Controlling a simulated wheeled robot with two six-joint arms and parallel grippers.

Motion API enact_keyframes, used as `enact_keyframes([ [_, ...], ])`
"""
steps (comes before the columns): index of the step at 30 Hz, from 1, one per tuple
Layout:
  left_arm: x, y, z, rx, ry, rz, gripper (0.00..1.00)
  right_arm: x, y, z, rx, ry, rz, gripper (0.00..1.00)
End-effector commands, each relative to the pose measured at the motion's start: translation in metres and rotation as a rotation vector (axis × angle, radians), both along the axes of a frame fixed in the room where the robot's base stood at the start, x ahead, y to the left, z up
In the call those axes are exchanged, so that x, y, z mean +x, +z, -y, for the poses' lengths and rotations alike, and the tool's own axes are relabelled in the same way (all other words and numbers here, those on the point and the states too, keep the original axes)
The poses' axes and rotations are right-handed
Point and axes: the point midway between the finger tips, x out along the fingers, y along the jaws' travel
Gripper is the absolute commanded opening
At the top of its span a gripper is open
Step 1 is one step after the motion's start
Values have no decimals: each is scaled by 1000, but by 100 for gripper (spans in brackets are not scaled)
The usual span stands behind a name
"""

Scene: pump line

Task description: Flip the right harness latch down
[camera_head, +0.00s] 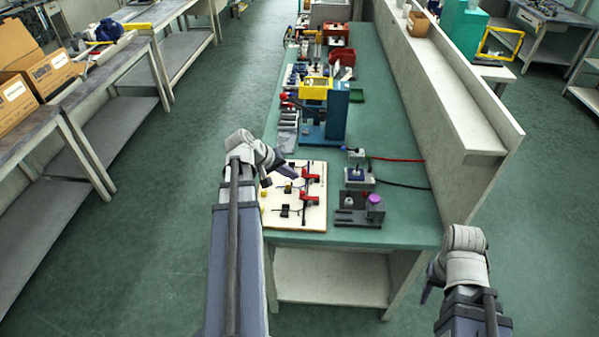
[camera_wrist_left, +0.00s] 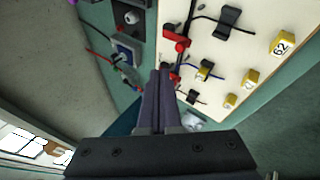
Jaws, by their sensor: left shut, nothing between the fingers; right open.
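The cream harness board (camera_head: 312,222) lies at the near left end of the green bench and also shows in the left wrist view (camera_wrist_left: 215,52). Two red latches sit along its right side: a nearer one (camera_head: 309,200) and a farther one (camera_head: 310,177). The nearer latch (camera_wrist_left: 176,42) is clear in the left wrist view; the farther one (camera_wrist_left: 172,74) is partly hidden by my fingers. I cannot tell which is the right latch. My left gripper (camera_head: 287,178) is shut and empty above the board, its tips (camera_wrist_left: 160,75) close to the farther latch. My right gripper (camera_head: 428,288) is open, off the bench's right side.
A grey fixture with a purple knob (camera_head: 375,200) and a small box with a blue top (camera_head: 356,176) stand right of the board. A blue press (camera_head: 325,118) stands behind. A low wall (camera_head: 450,105) runs along the bench's right side.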

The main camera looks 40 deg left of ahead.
Motion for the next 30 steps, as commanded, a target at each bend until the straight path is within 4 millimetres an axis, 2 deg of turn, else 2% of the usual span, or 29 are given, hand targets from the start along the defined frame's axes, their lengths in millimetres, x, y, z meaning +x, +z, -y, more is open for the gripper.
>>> enact_keyframes([
  [1,-8,14,-4,-1,4,0,0,0,14,0,0,0,0,50],
  [9,-30,33,-20,1,2,0,0,0,33,0,0,0,0,50],
  [30,-35,36,-23,2,1,-1,0,0,36,0,0,0,0,50],
])
